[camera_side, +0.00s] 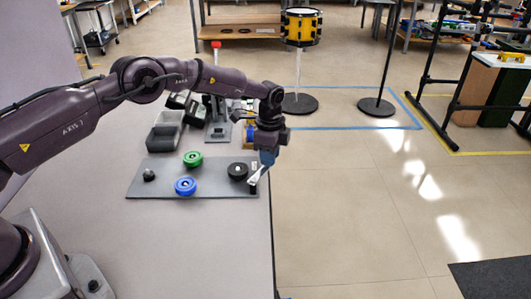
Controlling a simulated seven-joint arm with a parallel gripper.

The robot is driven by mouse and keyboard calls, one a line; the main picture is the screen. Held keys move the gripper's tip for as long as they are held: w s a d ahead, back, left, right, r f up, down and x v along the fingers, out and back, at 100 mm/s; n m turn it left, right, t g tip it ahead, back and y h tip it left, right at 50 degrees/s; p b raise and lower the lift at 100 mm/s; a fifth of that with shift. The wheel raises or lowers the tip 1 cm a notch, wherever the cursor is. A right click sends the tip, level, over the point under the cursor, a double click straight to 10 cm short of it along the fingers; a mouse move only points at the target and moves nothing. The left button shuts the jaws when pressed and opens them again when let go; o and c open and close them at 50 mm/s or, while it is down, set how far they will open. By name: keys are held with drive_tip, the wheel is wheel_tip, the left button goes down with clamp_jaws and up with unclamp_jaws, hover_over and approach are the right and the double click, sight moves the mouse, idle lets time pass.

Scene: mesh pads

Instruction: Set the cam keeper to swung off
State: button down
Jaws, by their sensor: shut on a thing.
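A grey plate (150,190) lies flat at the right end of the bench. A pale lever-like part (258,176), which looks like the cam keeper, stands tilted at the plate's right edge, beside a black round wheel (237,171). My gripper (266,160), with a blue end, points down over this edge and is shut on the pale part. The gripper partly hides the part, so its exact swing position cannot be told.
A green wheel (193,158), a blue wheel (185,186) and a black knob (149,175) are on the plate.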

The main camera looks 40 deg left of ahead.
drive_tip(key=shift+d+m, duration=0.2)
drive_tip(key=shift+m, duration=0.1)
drive_tip(key=c, duration=0.9)
unclamp_jaws()
drive_tip(key=shift+c, duration=0.2)
wheel_tip(320, 180, up, 13)
